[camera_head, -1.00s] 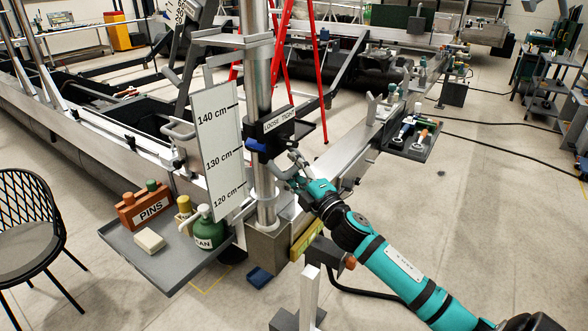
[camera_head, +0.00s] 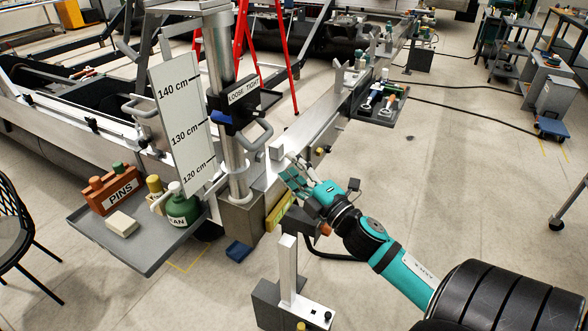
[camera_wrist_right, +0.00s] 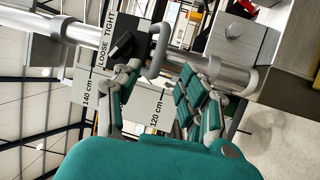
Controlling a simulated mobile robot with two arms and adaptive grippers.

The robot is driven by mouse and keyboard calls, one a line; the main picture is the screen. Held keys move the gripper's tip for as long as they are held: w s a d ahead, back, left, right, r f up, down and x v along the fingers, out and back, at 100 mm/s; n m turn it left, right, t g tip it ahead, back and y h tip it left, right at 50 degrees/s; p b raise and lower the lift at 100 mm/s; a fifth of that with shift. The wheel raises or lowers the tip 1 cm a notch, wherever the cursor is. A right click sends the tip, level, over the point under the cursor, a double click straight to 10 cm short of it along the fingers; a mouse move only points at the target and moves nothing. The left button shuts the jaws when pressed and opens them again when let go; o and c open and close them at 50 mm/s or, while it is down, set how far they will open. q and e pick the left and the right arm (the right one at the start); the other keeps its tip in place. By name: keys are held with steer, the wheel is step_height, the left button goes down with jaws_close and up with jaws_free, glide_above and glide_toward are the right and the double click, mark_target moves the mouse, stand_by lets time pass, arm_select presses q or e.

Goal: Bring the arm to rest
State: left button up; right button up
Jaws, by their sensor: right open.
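My right gripper (camera_head: 300,178) is open and empty, its teal arm coming in from the lower right. It is to the lower right of the clamp (camera_head: 232,112) labelled LOOSE TIGHT on the steel post (camera_head: 232,165), apart from its grey handle (camera_head: 258,135). In the right wrist view the open fingers (camera_wrist_right: 158,98) frame a gap, with the handle (camera_wrist_right: 158,52) beyond it. The scale board (camera_head: 183,125) marked 120 to 140 cm stands left of the post. My left gripper is not in view.
A grey tray (camera_head: 150,250) holds a PINS box (camera_head: 112,188), a cream block (camera_head: 122,224) and a green can (camera_head: 181,208). A white post on a grey base (camera_head: 288,275) stands below my right gripper. Open floor (camera_head: 450,190) lies to the right.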

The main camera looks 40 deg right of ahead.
steer(key=shift+f, duration=0.1)
stand_by(0.5)
steer(key=d+f+m+g+h+b, duration=0.1)
steer(key=d+f+m+g, duration=0.15)
steer(key=f, duration=0.95)
steer(key=d+f+m+g+h+b, duration=0.1)
steer(key=f+m+g, duration=0.15)
steer(key=f, duration=0.85)
steer(key=s+a+f+m+g+b, duration=0.15)
steer(key=s+f, duration=0.35)
steer(key=f, duration=0.7)
steer(key=s+a+f+m+g+b, duration=0.1)
steer(key=s+f+m+g, duration=0.25)
steer(key=f, duration=0.85)
steer(key=s+a+f+m+g+y+b, duration=0.15)
steer(key=s+a+f, duration=0.25)
steer(key=s+f, duration=0.45)
steer(key=s+a+f+m+g+h+b, duration=0.1)
steer(key=s+a+f+g, duration=0.25)
steer(key=s+f, duration=0.55)
steer(key=s+a+f+m+g, duration=0.1)
steer(key=s+a+f+g, duration=0.1)
steer(key=s+a+f, duration=0.2)
steer(key=s+a+f+m+g+y+b, duration=0.1)
steer(key=s+a+f, duration=0.3)
steer(key=s, duration=0.7)
steer(key=shift+s+f+g, duration=0.15)
steer(key=shift+f+g, duration=0.35)
steer(key=shift+f, duration=0.05)
